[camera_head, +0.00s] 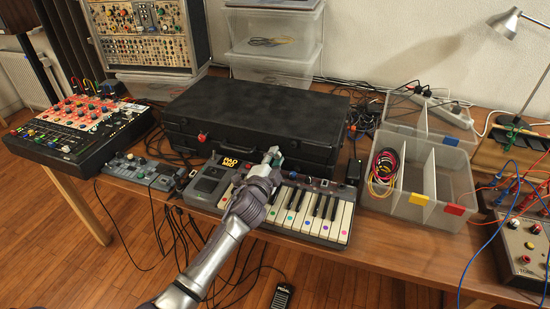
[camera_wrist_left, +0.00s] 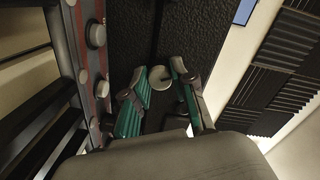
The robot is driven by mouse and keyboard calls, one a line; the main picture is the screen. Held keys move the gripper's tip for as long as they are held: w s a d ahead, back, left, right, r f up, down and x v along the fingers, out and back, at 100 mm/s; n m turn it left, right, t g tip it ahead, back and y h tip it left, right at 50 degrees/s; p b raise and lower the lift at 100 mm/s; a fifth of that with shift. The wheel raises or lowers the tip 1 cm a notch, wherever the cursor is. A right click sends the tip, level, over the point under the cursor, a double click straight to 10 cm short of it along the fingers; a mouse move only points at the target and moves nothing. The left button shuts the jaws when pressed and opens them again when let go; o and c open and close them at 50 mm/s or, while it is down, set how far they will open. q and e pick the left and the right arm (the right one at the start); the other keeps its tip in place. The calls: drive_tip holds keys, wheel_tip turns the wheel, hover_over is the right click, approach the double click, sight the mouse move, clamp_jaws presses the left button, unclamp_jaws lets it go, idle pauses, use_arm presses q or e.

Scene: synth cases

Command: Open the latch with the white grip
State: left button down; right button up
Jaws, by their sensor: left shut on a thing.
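A closed black case (camera_head: 255,105) lies on the table behind a small keyboard. A latch with a red grip (camera_head: 202,137) is on its front at the left. My left gripper (camera_head: 272,158) is at the case's front, right of the red grip, and its fingers hide most of the latch there. In the left wrist view, the white round grip (camera_wrist_left: 160,78) shows between the green finger pads of my left gripper (camera_wrist_left: 162,92), against the black case (camera_wrist_left: 205,25). The gripper is shut on this white grip. My right gripper is not in view.
The keyboard (camera_head: 318,212) lies under my left gripper, close to the case. A mixer (camera_head: 75,135) stands at the left. A clear divided bin (camera_head: 402,208) with coiled cables (camera_head: 383,172) stands at the right. Stacked clear boxes (camera_head: 272,65) stand behind the case.

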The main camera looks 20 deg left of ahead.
use_arm(q)
drive_tip(key=shift+f+n+p, duration=0.1)
drive_tip(key=shift+n+p, duration=0.2)
drive_tip(key=shift+n, duration=1.5)
drive_tip(key=c, duration=0.9)
unclamp_jaws()
drive_tip(key=shift+c, duration=0.2)
drive_tip(key=s, duration=1.2)
drive_tip(key=shift+a+r, duration=0.25)
drive_tip(key=shift+r, duration=0.05)
